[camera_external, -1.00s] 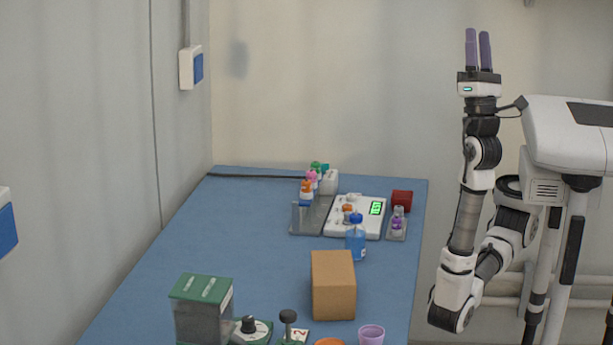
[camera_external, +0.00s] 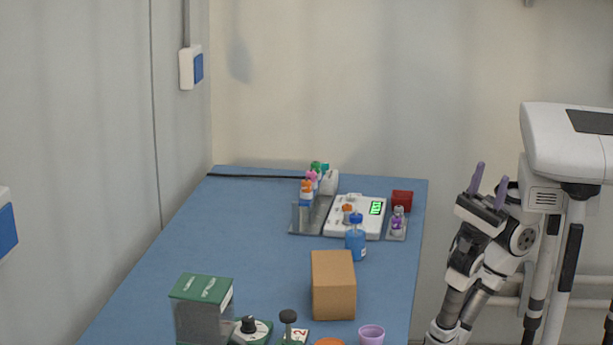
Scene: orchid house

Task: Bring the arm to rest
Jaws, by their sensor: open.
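My gripper (camera_external: 489,187) is to the right of the bench, beside my white body. Its two purple fingers point up and stand apart, with nothing between them. The arm is folded low and close to my body, clear of the bench edge. The lower arm links run out of the bottom of the view.
The blue bench (camera_external: 200,235) holds a cardboard box (camera_external: 333,285), a green-lidded container (camera_external: 202,300), a blue bottle (camera_external: 356,240), a white scale (camera_external: 345,228), a red block (camera_external: 402,199), a purple cup (camera_external: 371,335) and a vial (camera_external: 397,220). The bench's left-middle is clear.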

